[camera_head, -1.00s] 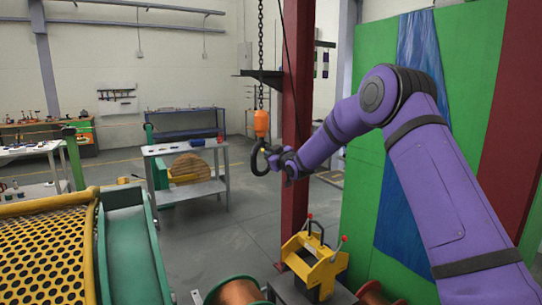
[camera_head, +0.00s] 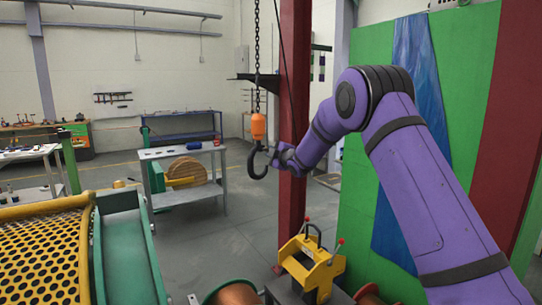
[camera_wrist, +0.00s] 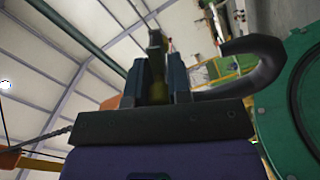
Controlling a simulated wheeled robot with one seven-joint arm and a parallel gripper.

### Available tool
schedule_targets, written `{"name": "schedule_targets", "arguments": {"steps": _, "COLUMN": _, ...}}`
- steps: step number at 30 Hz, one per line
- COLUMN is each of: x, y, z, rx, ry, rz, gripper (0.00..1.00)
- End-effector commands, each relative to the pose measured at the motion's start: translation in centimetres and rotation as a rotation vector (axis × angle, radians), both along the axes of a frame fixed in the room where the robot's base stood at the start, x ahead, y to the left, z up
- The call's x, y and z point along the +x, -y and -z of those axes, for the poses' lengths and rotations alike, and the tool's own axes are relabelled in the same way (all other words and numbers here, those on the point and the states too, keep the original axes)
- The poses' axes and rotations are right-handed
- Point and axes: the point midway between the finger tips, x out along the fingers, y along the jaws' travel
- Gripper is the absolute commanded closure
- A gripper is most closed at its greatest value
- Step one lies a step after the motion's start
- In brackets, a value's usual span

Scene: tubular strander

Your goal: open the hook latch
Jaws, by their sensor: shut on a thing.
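The crane hook (camera_head: 256,164) is dark and hangs below an orange block (camera_head: 258,127) on a chain. My gripper (camera_head: 275,155) is at the open right side of the hook. In the wrist view the hook's thick curved tip (camera_wrist: 262,62) shows to the right of my fingers. My gripper (camera_wrist: 158,78) there is shut on a narrow olive-yellow piece, which looks like the hook latch (camera_wrist: 156,45). The latch stands up between the two fingers. Its pivot end is not clear. In the head view the latch is too small to tell from my gripper.
A red column (camera_head: 293,120) stands just behind my gripper. A green panel (camera_head: 360,190) is to the right. Below are a yellow fixture (camera_head: 311,262) and copper-coloured spools (camera_head: 235,293). A grey table (camera_head: 185,150) stands farther back at left, with open floor between.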

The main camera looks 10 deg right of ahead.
Motion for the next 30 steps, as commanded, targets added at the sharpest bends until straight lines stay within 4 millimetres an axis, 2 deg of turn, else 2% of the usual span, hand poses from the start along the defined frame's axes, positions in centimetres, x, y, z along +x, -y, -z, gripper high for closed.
{"name": "schedule_targets", "arguments": {"steps": 13, "x": 0.1, "y": 0.3, "z": -0.9, "rx": -0.271, "ry": 0.087, "rz": 0.000, "gripper": 1.00}}
{"name": "schedule_targets", "arguments": {"steps": 30, "x": 0.1, "y": 0.2, "z": -1.1, "rx": -0.335, "ry": 0.108, "rz": 0.000, "gripper": 1.00}}
